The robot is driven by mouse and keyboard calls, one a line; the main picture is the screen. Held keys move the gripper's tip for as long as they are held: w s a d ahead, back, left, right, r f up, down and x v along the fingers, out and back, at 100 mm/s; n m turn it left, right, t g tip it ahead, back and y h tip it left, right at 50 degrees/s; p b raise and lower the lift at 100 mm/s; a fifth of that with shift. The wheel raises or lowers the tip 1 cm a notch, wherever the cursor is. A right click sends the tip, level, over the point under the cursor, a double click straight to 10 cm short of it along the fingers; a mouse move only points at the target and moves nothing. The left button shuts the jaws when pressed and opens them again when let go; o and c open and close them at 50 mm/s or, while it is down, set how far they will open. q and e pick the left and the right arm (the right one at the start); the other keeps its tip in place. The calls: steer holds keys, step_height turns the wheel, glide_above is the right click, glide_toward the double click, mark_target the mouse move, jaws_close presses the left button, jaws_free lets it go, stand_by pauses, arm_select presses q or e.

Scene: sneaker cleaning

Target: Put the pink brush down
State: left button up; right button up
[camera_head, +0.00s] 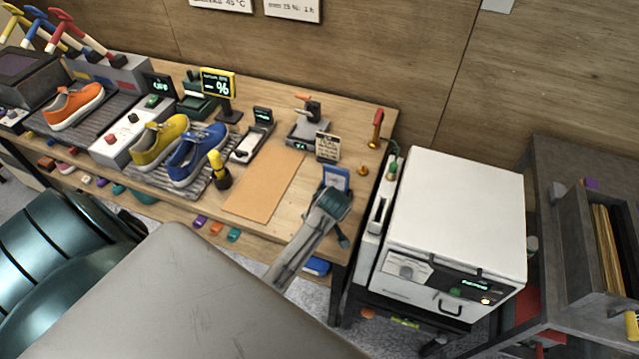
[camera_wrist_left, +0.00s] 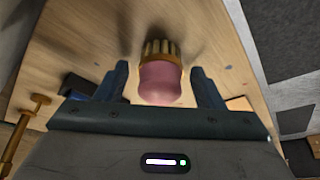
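The pink brush (camera_wrist_left: 160,82) shows in the left wrist view, with a rounded pink handle and tan bristles pointing away from me towards the wooden table (camera_wrist_left: 90,40). My left gripper (camera_wrist_left: 160,85) has one finger on each side of the handle. A narrow gap shows on both sides, so the fingers look open and not pressed on it. I cannot tell whether the bristles touch the table. In the head view my left gripper (camera_head: 337,203) is over the table's front right part and hides the brush. My right gripper is not in view.
A white machine (camera_head: 455,210) stands to the right. The table edge is close.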

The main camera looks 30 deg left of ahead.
arm_select(q)
steer(key=shift+r, duration=0.15)
steer(key=b+v, duration=0.2)
steer(key=v, duration=0.1)
steer(key=d+b+v, duration=0.1)
steer(key=shift+w+r, duration=0.1)
steer(key=shift+w, duration=0.1)
steer(key=b+v, duration=0.1)
steer(key=v, duration=0.5)
steer(key=shift+r, duration=0.2)
